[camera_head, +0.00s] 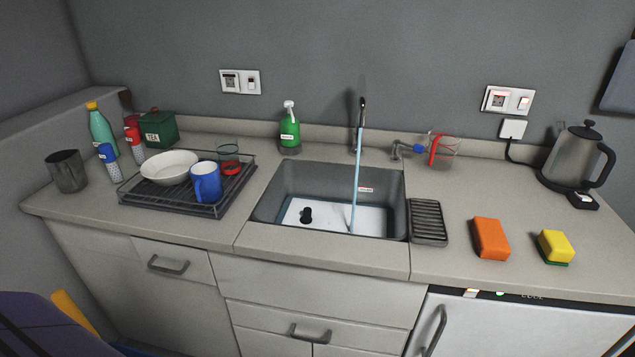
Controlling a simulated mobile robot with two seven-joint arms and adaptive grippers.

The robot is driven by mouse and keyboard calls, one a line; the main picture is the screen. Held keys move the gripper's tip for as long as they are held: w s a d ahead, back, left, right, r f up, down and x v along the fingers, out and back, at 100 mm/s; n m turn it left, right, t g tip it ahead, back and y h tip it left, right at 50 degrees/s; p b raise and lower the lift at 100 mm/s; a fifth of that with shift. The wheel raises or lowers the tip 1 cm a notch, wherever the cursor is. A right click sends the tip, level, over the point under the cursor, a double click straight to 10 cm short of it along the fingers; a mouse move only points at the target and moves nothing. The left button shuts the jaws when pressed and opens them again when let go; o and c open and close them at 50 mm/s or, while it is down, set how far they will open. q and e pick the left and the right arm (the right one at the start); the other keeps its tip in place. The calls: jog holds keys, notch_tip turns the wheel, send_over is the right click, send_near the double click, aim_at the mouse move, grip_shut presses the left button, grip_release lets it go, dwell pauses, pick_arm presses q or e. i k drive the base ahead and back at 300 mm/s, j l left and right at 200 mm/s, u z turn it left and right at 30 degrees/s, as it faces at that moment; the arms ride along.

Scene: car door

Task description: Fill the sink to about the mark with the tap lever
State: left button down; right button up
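The sink (270,205) is a grey basin set in the counter. The tap (362,104) stands behind it, and a thin blue stream of water (356,180) runs from its spout into the basin. A pale, whitish surface (330,217) covers the low part of the basin; its exact depth is hard to tell. A small white and red label (366,190), perhaps the mark, is on the back wall above that surface. A black plug-like piece (306,214) shows in the basin. A grey lever with a blue end (416,149) is right of the tap. Neither gripper is in view.
A red-handled clear jug (445,152) stands close to the lever's blue end. A green soap bottle (289,130) is behind the sink. A dish rack (175,207) with dishes is left; a drain grid (429,222), orange sponge (491,238), yellow sponge (556,246) and kettle (576,160) are right.

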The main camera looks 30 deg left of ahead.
aim_at(418, 148)
jog(key=i+l+u, duration=0.25)
jog(key=i+u, duration=0.2)
jog(key=i+l+u, duration=0.4)
jog(key=i+l, duration=0.05)
jog(key=i, duration=0.1)
